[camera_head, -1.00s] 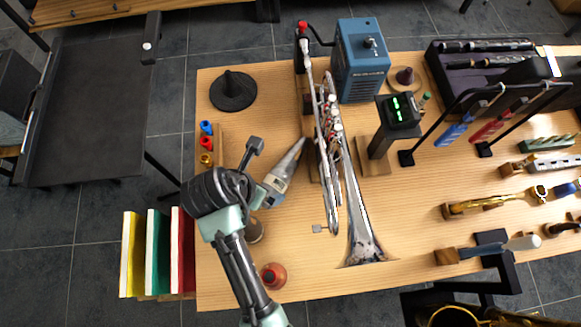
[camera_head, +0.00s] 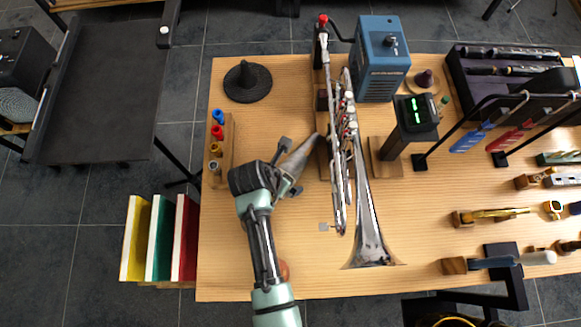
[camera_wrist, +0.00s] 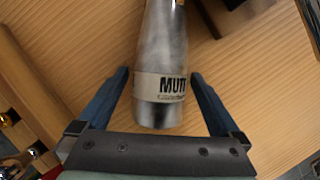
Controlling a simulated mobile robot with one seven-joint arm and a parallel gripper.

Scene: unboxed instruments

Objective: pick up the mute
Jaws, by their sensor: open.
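The mute (camera_head: 299,158) is a grey metal cone lying on the wooden table, just left of the trumpet (camera_head: 365,215), its narrow end pointing up and right. In the wrist view the mute (camera_wrist: 160,55) shows its wide end and a pale band lettered "MUT", the last part cut off by shading. My gripper (camera_head: 290,167) is open around the mute's wide end. In the wrist view the blue fingers of my gripper (camera_wrist: 160,80) stand on either side of it, with a gap at each side. I cannot tell how far above the table the fingers are.
The trumpet stands close right of the mute. A peg rack with coloured mouthpieces (camera_head: 216,148) is to the left, a dark cone stand (camera_head: 246,82) behind it. A blue box (camera_head: 382,62) and a metronome-like display (camera_head: 415,113) stand farther back.

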